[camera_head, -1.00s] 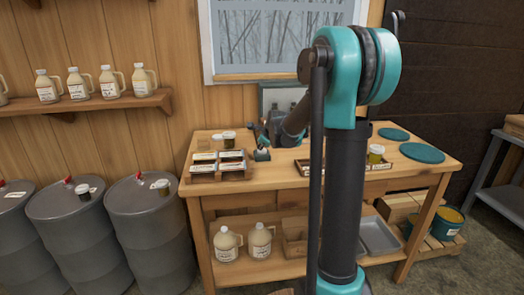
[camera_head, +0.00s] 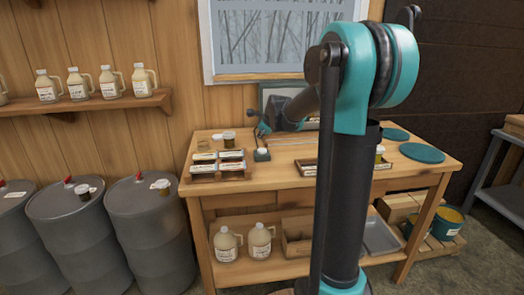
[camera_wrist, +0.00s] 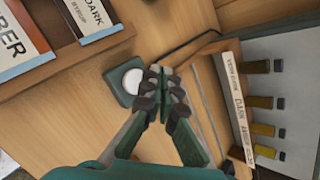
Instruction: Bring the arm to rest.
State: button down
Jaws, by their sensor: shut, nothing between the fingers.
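My arm rises in front of the workbench (camera_head: 400,182) in the head view, its elbow high at the right and its forearm angled back to the left. My gripper (camera_head: 261,130) is above the bench top, partly hidden by the forearm. In the wrist view my gripper (camera_wrist: 163,72) is shut and empty, with its dark fingertips together. It appears beside a small green-grey block with a white round top (camera_wrist: 131,82); I cannot tell the height between them. The same block (camera_head: 262,154) stands on the bench in the head view.
A labelled sorting tray (camera_head: 218,175) lies at the bench's left. A wooden rack with amber samples (camera_wrist: 232,100) is right of my gripper in the wrist view. Teal discs (camera_head: 422,153) lie at the bench's right. Drums (camera_head: 150,225) and a jug shelf (camera_head: 90,107) are left.

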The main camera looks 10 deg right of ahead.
jog(key=shift+r, duration=0.75)
jog(key=s+f+n, duration=0.3)
jog(key=s, duration=0.3)
jog(key=s+d+f+n+g, duration=0.1)
jog(key=s+f+n, duration=0.2)
jog(key=s, duration=0.3)
jog(key=s+d+f+n+g+h, duration=0.1)
jog(key=s+f+n, duration=0.2)
jog(key=s+n, duration=0.2)
jog(key=shift+s+f, duration=0.15)
jog(key=shift+s, duration=0.6)
jog(key=s+f+n+g, duration=0.1)
jog(key=s+f+n, duration=0.2)
jog(key=s, duration=0.4)
jog(key=s+d+f+n, duration=0.1)
jog(key=s+f+n, duration=0.3)
jog(key=s, duration=0.3)
jog(key=s+d+f+n+g+h, duration=0.1)
jog(key=s+f+n, duration=0.3)
jog(key=s+n, duration=0.2)
jog(key=shift+s+d+g, duration=0.2)
jog(key=shift+s+g, duration=0.1)
jog(key=shift+s, duration=0.1)
jog(key=shift+f, duration=0.1)
